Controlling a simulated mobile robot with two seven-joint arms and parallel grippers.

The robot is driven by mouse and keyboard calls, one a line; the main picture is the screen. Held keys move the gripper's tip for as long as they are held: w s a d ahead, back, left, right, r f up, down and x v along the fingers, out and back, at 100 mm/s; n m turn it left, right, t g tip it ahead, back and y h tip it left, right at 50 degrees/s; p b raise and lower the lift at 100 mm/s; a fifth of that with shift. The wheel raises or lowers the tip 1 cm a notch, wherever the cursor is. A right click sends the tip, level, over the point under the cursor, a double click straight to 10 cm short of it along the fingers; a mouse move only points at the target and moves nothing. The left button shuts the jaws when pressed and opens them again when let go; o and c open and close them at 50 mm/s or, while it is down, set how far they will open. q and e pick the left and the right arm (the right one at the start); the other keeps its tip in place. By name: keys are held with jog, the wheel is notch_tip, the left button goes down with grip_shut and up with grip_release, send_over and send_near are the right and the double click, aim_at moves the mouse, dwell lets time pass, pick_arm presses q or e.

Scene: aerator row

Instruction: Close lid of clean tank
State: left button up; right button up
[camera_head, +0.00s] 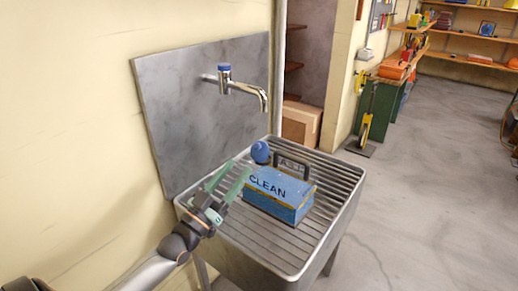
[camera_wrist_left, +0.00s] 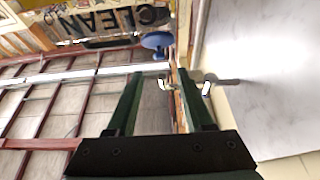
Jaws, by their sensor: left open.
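The clean tank (camera_head: 283,199) is a blue box marked CLEAN, resting on the ribbed sink top. A blue ball (camera_head: 260,152) is at the tank's far left corner and also shows in the left wrist view (camera_wrist_left: 157,42). My left gripper (camera_head: 238,173), with green fingers, is open and empty just left of the tank. Its spread fingers show in the left wrist view (camera_wrist_left: 160,78), with the CLEAN lettering (camera_wrist_left: 108,20) upside down beyond.
The metal sink (camera_head: 350,181) has a raised rim around the tank. A tap (camera_head: 246,88) with a blue top juts from the grey wall panel (camera_head: 185,110) above. A cardboard box (camera_head: 300,124) stands behind the sink. Open floor (camera_head: 420,200) lies to the right.

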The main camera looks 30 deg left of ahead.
aim_at(256, 148)
pick_arm(q)
jog(key=b+x, duration=0.1)
jog(key=x, duration=0.8)
jog(key=shift+w+d+f, duration=0.1)
jog(key=shift+w, duration=0.1)
jog(key=shift+c, duration=0.3)
grip_shut()
